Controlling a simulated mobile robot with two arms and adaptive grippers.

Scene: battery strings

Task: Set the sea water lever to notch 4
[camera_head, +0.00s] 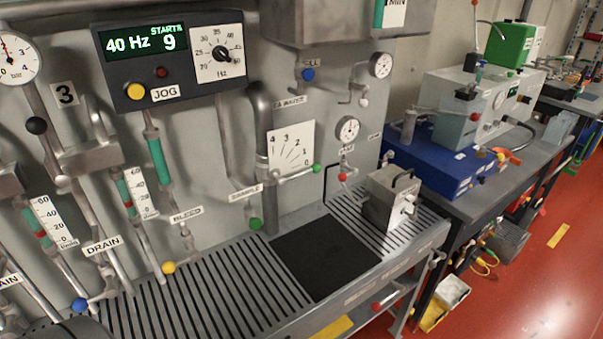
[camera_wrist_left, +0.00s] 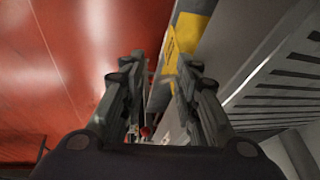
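The sea water lever (camera_head: 296,174) is a thin metal arm with a green knob (camera_head: 317,168) at its end, on the thick grey pipe of the wall panel. It points right and slightly up, near the 0 mark of the white scale card (camera_head: 291,148), which is numbered 0 to 4. The sea water label (camera_head: 290,102) above is partly hidden by the pipe. My left gripper (camera_wrist_left: 158,75) shows in the left wrist view, open and empty, over the red floor and bench edge, away from the lever. Neither gripper shows in the head view.
A slatted bench top (camera_head: 215,285) with a black mat (camera_head: 322,258) lies below the lever. A grey metal box (camera_head: 388,200) stands on its right. A green sample knob (camera_head: 256,223) and a red knob (camera_head: 342,177) are near the lever. A blue unit (camera_head: 440,160) stands farther right.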

